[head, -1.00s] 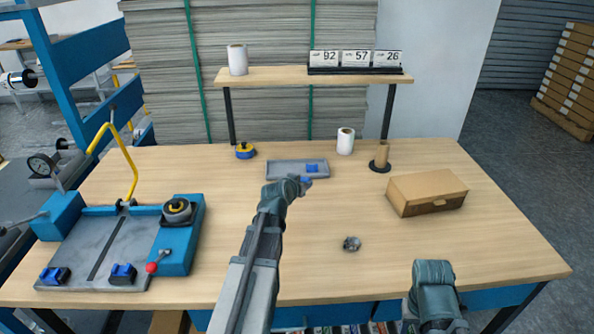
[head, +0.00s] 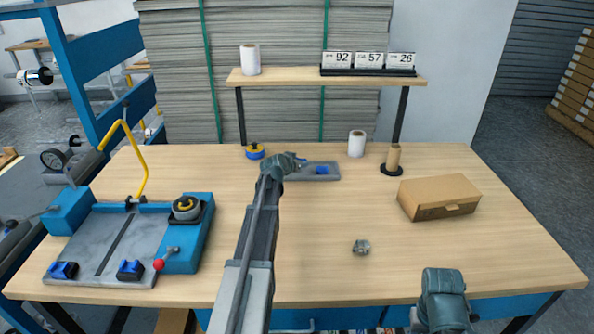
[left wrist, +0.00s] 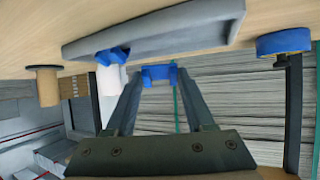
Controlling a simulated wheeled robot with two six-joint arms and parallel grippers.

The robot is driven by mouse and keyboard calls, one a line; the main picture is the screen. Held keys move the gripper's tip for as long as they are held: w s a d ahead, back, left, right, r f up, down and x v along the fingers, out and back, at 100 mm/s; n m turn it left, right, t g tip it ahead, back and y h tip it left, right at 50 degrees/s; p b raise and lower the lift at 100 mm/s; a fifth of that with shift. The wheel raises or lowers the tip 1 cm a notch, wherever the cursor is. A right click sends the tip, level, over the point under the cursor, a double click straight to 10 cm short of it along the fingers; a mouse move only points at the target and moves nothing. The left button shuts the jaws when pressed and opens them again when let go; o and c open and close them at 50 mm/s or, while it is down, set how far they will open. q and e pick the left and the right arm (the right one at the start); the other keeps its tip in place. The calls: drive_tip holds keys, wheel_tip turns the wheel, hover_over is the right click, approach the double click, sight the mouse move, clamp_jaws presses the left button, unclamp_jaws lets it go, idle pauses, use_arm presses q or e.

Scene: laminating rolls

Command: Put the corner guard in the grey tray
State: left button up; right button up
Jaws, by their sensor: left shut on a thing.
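My left gripper (left wrist: 160,82) is shut on a blue corner guard (left wrist: 160,73), seen between its fingertips in the left wrist view. In the head view this gripper (head: 301,160) is at the left back part of the grey tray (head: 330,178), and the held piece is mostly hidden. The tray's wall (left wrist: 160,42) crosses the top of the left wrist view. A second blue piece (head: 322,170) is at the tray's right part and also shows in the left wrist view (left wrist: 112,55). Of my right arm only a teal link shows at bottom right; its gripper is out of view.
A blue and yellow tape roll (head: 255,151) lies left of the tray. A white roll (head: 357,143), a brown core on a black stand (head: 393,160) and a cardboard box (head: 438,197) are to the right. A grey lump (head: 361,247) lies in front. A blue machine (head: 180,240) stands left.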

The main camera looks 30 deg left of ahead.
use_arm(q)
drive_tip(key=shift+w+a, duration=0.2)
drive_tip(key=f+b, duration=0.3)
drive_tip(key=shift+w+a+f+b, duration=0.2)
drive_tip(key=shift+a+f+b, duration=0.05)
drive_tip(key=shift+f+b, duration=0.05)
drive_tip(key=shift+f, duration=0.2)
drive_tip(key=o, duration=1.3)
drive_tip(key=shift+r, duration=0.2)
